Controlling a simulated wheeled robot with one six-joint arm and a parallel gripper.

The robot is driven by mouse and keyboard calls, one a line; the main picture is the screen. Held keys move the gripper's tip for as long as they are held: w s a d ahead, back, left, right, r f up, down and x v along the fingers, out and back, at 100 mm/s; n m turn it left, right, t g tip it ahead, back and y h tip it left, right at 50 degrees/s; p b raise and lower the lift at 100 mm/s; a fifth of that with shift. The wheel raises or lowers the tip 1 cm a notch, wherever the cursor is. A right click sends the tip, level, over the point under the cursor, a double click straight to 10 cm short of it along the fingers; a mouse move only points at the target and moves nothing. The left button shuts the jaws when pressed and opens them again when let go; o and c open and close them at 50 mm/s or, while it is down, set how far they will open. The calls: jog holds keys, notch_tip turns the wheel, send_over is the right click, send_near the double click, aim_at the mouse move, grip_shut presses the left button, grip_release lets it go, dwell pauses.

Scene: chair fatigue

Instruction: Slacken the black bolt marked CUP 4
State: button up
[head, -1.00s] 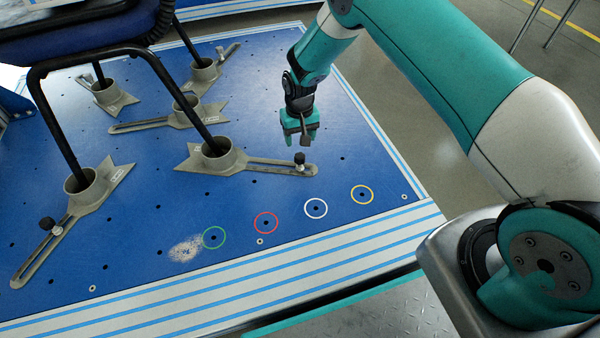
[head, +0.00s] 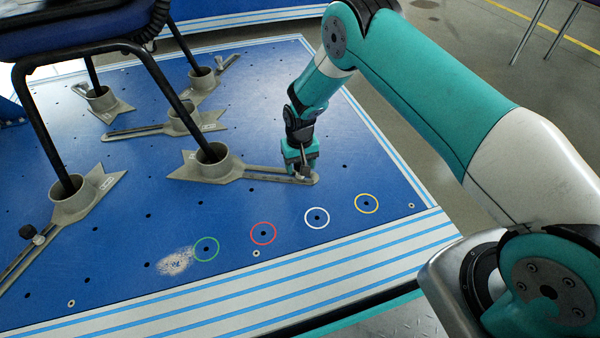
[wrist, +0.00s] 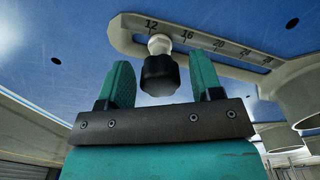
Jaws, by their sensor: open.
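A black-headed bolt (wrist: 160,75) on a pale threaded collar shows in the wrist view, at the slotted, scale-marked arm near 12 and 16. My gripper (wrist: 163,82) is open, with one teal finger on each side of the bolt head and gaps visible. In the head view my gripper (head: 301,172) is down at the right end of the slotted arm (head: 262,172) of a grey cup (head: 211,160), largely hiding the bolt there. No CUP 4 marking is readable.
Another black bolt (head: 38,239) sits on the front left cup's arm (head: 22,255). Black chair legs (head: 168,95) stand in the cups. The blue plate (head: 340,250) is open around the green, red, white and yellow rings.

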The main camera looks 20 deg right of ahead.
jog(key=shift+r+m+p, duration=0.1)
jog(key=shift+m+p, duration=0.35)
jog(key=shift+m, duration=1.55)
jog(key=m, duration=0.4)
jog(key=shift+p, duration=0.4)
jog(key=c, duration=0.9)
jog(key=n, duration=0.3)
jog(key=shift+p, duration=0.3)
jog(key=shift+n, duration=0.5)
